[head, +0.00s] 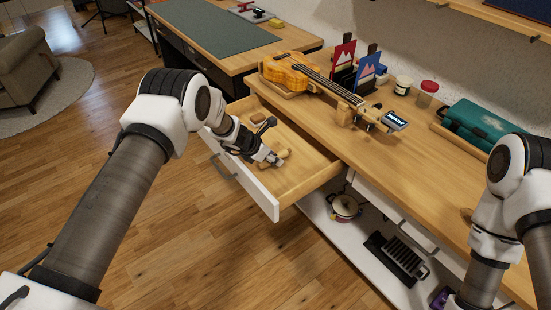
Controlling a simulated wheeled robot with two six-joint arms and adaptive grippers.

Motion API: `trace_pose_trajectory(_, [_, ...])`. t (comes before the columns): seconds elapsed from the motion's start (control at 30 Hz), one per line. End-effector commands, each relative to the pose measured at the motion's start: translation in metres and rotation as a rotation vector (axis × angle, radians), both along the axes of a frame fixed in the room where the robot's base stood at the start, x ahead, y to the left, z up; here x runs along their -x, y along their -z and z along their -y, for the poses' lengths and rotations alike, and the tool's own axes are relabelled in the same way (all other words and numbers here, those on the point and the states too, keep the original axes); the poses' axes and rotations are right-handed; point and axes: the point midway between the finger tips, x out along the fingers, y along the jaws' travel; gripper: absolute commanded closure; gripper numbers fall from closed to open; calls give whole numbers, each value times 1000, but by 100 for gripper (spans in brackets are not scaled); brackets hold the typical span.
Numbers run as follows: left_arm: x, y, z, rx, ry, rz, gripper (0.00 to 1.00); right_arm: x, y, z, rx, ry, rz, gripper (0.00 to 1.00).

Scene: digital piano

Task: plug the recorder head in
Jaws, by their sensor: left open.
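My left gripper (275,161) reaches down into an open drawer (313,180) of the wooden bench. A small tan piece (285,153) lies in the drawer right beside the fingertips; it may be part of a recorder. The gripper is open, and I cannot tell whether it touches the piece. My gripper and wrist hide part of the drawer floor. I cannot clearly make out the recorder head or its socket. My right arm comes in at the right edge, and its gripper is out of the picture.
On the bench top (390,165) are a ukulele (312,76) with a clip-on tuner (394,121), red and blue cards, jars and a green case (485,128). A pot (345,207) and a black rack (397,258) are on the shelf below.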

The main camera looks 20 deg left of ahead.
Motion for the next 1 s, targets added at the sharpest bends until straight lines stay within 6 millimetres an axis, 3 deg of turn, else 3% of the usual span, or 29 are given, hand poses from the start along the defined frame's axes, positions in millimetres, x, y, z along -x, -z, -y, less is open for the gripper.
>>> trace_pose_trajectory(0.27, [0,0,0,0,0,0,56,0,2,0,0,0,0,64])
trace_pose_trajectory(0.3, [0,0,0,0,0,0,70,0,2,0,0,0,0,64])
trace_pose_trajectory(0.4, [0,0,0,0,0,0,100,0,2,0,0,0,0,64])
trace_pose_trajectory(0.63, [0,-4,0,0,0,0,100,0,0,0,0,0,0,64])
trace_pose_trajectory(1.0, [0,-31,0,0,-1,1,100,0,-17,0,0,0,0,64])
